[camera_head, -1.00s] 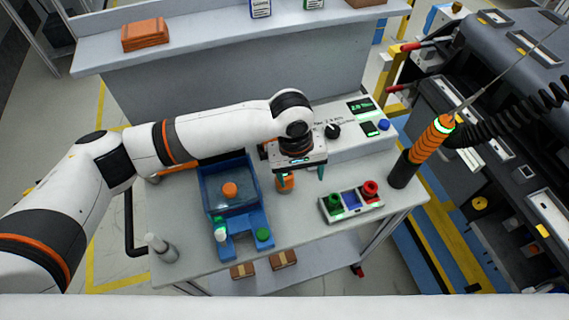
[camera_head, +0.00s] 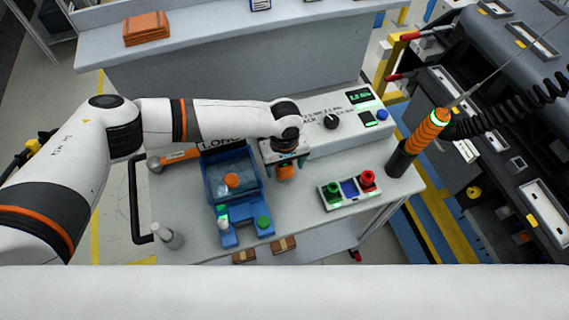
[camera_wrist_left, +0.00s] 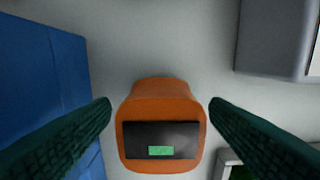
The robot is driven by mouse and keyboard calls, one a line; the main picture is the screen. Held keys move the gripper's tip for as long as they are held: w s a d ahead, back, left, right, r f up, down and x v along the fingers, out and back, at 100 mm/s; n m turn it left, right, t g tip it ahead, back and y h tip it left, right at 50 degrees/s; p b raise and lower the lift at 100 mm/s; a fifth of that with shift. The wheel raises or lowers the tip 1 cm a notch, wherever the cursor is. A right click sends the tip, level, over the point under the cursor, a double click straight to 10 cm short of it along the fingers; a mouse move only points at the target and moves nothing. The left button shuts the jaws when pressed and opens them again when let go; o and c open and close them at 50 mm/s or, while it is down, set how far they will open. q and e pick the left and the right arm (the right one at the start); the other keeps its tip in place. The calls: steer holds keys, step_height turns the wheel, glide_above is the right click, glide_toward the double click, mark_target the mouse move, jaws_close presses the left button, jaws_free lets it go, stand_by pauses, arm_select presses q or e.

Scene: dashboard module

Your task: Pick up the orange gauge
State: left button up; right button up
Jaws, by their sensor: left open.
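The orange gauge (camera_head: 285,171) stands on the grey table, just right of the blue fixture. In the left wrist view the gauge (camera_wrist_left: 161,118) shows a dark screen with a green patch. My left gripper (camera_head: 287,162) is above the gauge in the head view. In the left wrist view the two green fingers (camera_wrist_left: 160,110) are open, one on each side of the gauge, with a visible gap on both sides. My right gripper is not in view.
A blue fixture (camera_head: 212,180) stands close left of the gauge. A box with green, blue and red parts (camera_head: 349,200) lies to the right. A white console (camera_head: 325,135) is behind. An orange-handled hammer (camera_head: 180,155) and a grey cylinder (camera_head: 170,238) are at left.

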arm_select(q)
steer(key=shift+f, duration=1.25)
steer(key=c, duration=1.1)
steer(key=shift+r, duration=0.15)
